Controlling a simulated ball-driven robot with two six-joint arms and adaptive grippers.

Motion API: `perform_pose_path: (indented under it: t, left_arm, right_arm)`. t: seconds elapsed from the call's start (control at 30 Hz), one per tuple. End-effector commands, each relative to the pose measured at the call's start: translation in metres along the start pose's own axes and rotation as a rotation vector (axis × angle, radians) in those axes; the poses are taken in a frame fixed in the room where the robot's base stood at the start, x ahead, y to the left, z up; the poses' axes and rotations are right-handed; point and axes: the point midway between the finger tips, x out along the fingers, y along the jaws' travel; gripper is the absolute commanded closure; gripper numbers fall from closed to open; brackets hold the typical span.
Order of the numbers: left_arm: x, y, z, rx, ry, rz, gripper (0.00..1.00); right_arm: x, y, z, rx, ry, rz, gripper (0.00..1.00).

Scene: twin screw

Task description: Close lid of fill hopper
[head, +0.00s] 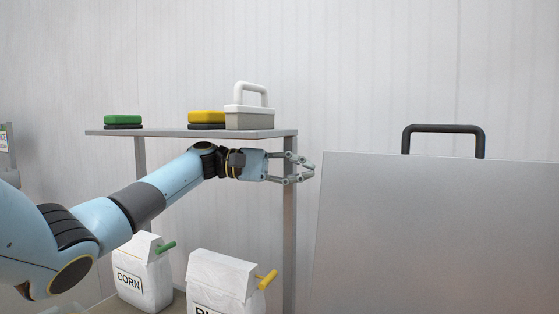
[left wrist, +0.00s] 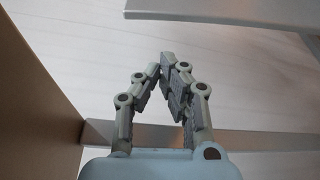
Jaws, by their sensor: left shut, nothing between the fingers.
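A large flat grey panel (head: 440,235), which looks like the hopper lid, stands raised at the right of the head view. A black handle (head: 443,129) rises above its top edge. The hopper body is not clearly visible. My left gripper (head: 310,168) is just left of the panel's upper left edge, apart from the handle. It is shut and empty, and its fingers also show meeting in the left wrist view (left wrist: 166,66). My right gripper is out of view.
A shelf (head: 170,132) behind my left arm holds a green block (head: 123,120), a yellow block (head: 206,118) and a grey-white caddy (head: 250,116). Below stand a corn bag (head: 143,272) and another white bag (head: 222,275). A brown surface (left wrist: 35,110) fills the left of the wrist view.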

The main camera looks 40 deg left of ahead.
Motion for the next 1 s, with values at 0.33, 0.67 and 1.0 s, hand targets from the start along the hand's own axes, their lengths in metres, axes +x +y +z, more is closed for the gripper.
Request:
perform_pose_path:
  t: [0.33,0.67,1.0]
  left_arm:
    - [0.029,0.001,0.014,0.001,0.001,-0.003,1.00]
    - [0.028,0.000,0.019,0.001,0.000,-0.001,1.00]
    - [0.033,0.001,0.022,0.031,0.000,0.010,1.00]
  right_arm:
    - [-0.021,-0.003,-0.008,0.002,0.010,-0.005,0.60]
    - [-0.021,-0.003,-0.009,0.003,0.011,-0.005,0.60]
    - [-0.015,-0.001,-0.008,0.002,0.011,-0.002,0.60]
